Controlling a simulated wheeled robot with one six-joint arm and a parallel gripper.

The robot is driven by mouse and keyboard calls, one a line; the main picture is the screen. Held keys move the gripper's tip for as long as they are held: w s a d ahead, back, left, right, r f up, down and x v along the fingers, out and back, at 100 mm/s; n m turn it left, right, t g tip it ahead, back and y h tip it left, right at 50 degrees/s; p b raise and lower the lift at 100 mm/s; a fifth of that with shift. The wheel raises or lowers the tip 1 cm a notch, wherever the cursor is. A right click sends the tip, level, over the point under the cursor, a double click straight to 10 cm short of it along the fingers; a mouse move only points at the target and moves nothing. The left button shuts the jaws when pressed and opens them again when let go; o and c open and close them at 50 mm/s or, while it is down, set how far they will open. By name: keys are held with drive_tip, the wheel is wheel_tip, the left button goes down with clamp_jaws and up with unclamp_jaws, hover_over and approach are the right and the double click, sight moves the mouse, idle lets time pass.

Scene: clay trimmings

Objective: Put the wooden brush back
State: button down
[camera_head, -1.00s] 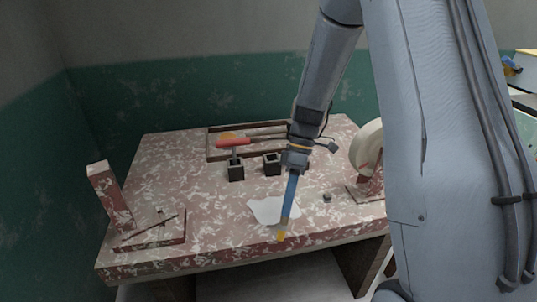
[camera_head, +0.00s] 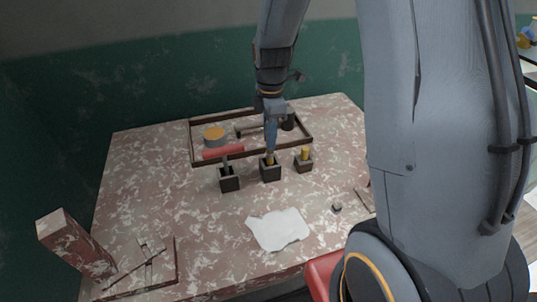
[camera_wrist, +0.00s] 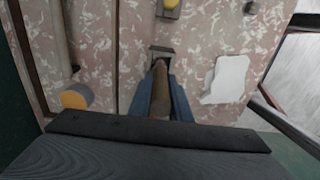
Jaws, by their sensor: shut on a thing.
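The wooden brush (camera_wrist: 160,92) is a brown stick between the blue fingers of my gripper (camera_wrist: 160,103) in the wrist view. My gripper (camera_head: 270,146) is shut on it and points down over the middle dark block holder (camera_head: 270,174) in the head view. The brush's lower end (camera_head: 269,160) meets the holder's opening. The holder also shows in the wrist view (camera_wrist: 161,51), partly covered by the brush. I cannot tell how deep the brush sits in it.
The left holder (camera_head: 229,181) has a red-headed tool (camera_head: 222,152); the right holder (camera_head: 304,165) has a yellow-topped one. A wooden-rimmed tray (camera_head: 192,143) lies behind. A white sheet (camera_head: 279,229) and a small grey piece (camera_head: 337,208) lie in front.

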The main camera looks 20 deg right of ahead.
sight(269, 164)
drive_tip(key=shift+f+p, duration=0.4)
drive_tip(key=shift+f, duration=2.6)
drive_tip(key=c, duration=1.6)
unclamp_jaws()
drive_tip(key=shift+c, duration=0.2)
drive_tip(key=shift+r, duration=0.1)
